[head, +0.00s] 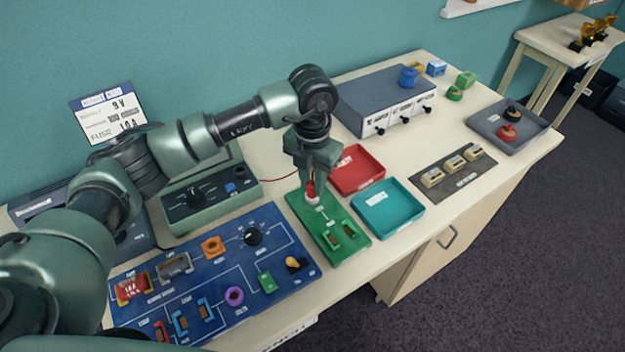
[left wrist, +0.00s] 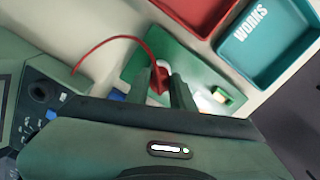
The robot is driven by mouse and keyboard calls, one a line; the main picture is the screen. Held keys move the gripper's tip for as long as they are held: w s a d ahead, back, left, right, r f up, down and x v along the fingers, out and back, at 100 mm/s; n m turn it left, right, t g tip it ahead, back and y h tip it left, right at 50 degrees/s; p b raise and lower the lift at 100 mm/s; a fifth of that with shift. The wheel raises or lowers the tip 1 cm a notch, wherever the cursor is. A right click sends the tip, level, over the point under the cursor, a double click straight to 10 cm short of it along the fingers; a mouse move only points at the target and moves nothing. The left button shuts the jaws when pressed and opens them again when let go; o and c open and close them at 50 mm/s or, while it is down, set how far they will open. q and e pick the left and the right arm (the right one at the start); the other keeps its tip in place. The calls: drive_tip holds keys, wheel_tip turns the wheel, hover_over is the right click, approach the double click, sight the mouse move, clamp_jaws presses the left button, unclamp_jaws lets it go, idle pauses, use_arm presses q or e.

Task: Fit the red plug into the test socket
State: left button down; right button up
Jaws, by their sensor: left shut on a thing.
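The red plug (head: 310,187) is held upright in my left gripper (head: 313,181), low over the back left end of the green board (head: 337,250). A red cable runs left from the plug. The test socket (head: 311,200), a pale round ring, is right at the plug's lower end. In the left wrist view the red plug (left wrist: 156,86) is between the two fingers, against the white ring of the socket (left wrist: 163,70). I cannot tell whether it is inside the ring or just above it. My right gripper is out of view.
A red tray (head: 357,170) and a teal tray (head: 388,208) lie close right of the green board. A green meter box (head: 207,194) stands left, and a blue circuit panel (head: 205,278) is in front of it. A grey instrument box (head: 385,98) stands behind.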

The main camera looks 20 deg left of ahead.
use_arm(q)
drive_tip(key=shift+f, duration=0.2)
drive_tip(key=c, duration=1.1)
unclamp_jaws()
drive_tip(key=o, duration=0.4)
drive_tip(key=shift+o, duration=0.2)
drive_tip(key=shift+r, duration=0.2)
drive_tip(key=shift+r+p, duration=2.1)
drive_tip(key=shift+r, duration=1.8)
